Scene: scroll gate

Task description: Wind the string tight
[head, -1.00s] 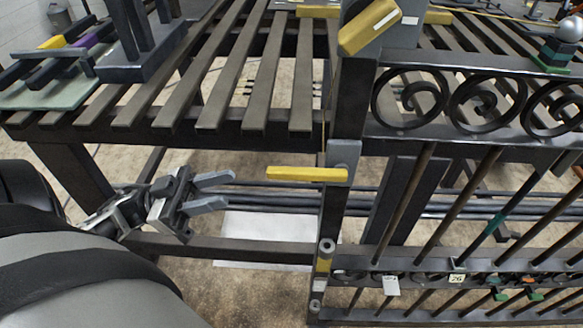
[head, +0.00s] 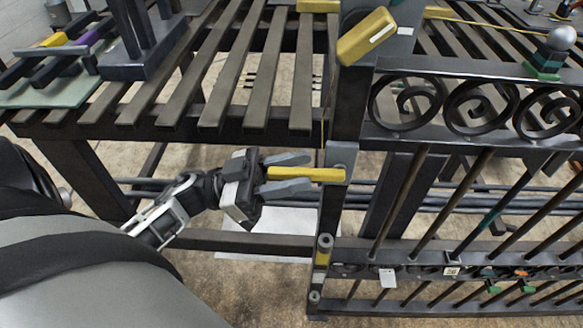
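A yellow crank bar (head: 328,175) sticks out to the left from a grey block (head: 341,158) on the gate's dark post. My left gripper (head: 290,174) is at the bar's free left end, with one finger above it and one below. The fingers look open, and I cannot tell whether either touches the bar. A thin yellowish string (head: 322,128) runs down beside the post towards the grey block. Another stretch of string (head: 490,21) crosses the upper right. My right gripper is not in view.
The scrollwork gate (head: 455,98) with slanted bars fills the right side. A tilted yellow piece (head: 366,36) sits at the post's top. A slatted bench (head: 225,100) lies above my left arm. A white sheet (head: 268,247) lies below it.

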